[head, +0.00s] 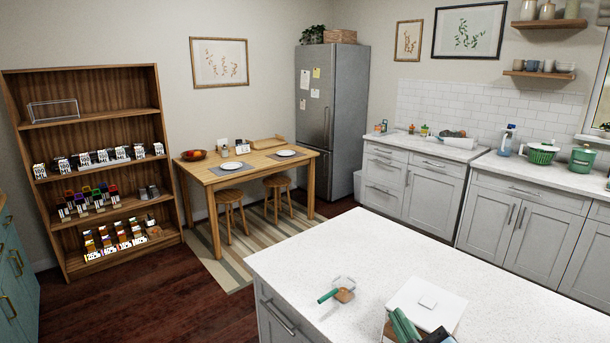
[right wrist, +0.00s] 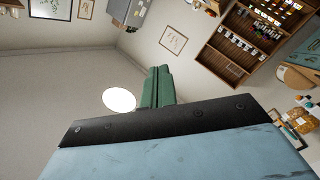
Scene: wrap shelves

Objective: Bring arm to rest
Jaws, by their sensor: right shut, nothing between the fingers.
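My right gripper (head: 402,322) shows at the bottom edge of the head view, its green fingers in front of a white-topped box on the island counter. The fingers are shut with nothing between them. In the right wrist view the green fingers (right wrist: 158,87) lie together, and the camera sees the room turned on its side. I cannot tell from the head view whether the fingers touch the box. My left gripper is not in view.
The white island counter (head: 535,290) holds a small green-handled item (head: 328,295) and the white-topped box (head: 440,303). Its right part is clear. A wooden shelf (head: 95,77) with several rows of small goods, a dining table (head: 250,172) and a fridge (head: 345,100) stand farther off.

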